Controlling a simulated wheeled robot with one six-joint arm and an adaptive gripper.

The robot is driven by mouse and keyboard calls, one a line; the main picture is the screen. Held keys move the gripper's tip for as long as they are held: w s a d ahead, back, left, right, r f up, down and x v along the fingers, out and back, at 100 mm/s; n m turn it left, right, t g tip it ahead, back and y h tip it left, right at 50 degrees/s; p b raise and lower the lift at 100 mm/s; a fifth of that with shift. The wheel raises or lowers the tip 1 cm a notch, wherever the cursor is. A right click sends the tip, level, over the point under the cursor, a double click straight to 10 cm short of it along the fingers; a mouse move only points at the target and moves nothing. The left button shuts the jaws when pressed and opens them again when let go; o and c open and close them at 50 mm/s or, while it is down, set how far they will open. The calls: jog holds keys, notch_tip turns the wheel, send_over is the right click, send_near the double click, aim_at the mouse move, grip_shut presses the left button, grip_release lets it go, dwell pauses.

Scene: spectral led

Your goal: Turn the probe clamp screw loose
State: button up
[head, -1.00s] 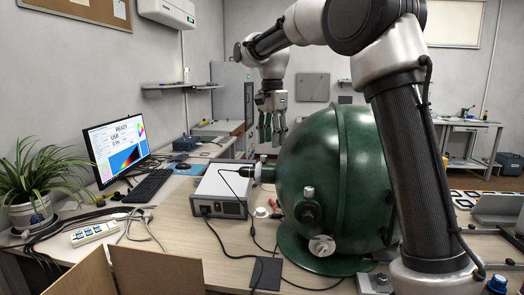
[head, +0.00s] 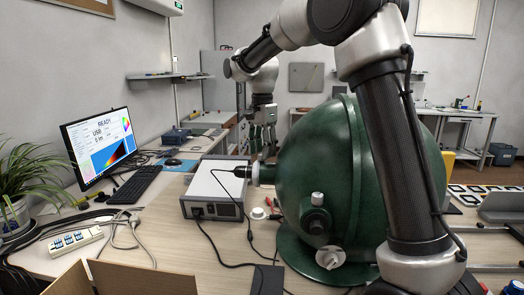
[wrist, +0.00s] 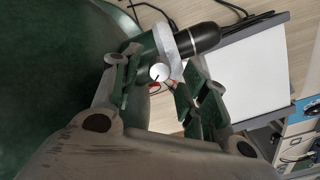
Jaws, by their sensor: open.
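The large green sphere (head: 345,165) stands on the table. A black probe (head: 241,172) with a cable joins its left side port; the probe also shows in the wrist view (wrist: 198,40), held in a grey collar (wrist: 168,50). A small round white screw head (wrist: 160,72), seemingly the clamp screw, shows beside the collar in the wrist view. My gripper (head: 262,140) points down above the probe port, left of the sphere. It is open and empty. In the wrist view its fingers (wrist: 155,88) lie on either side of the screw head; contact cannot be told.
A white instrument box (head: 215,190) sits below and left of the probe. Black cables (head: 225,250) run over the table. A monitor (head: 98,147), power strip (head: 75,240) and open cardboard box (head: 135,280) are farther left. The sphere's bulk is close to my gripper's right.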

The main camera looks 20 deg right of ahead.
jog(key=shift+f, duration=0.4)
grip_shut()
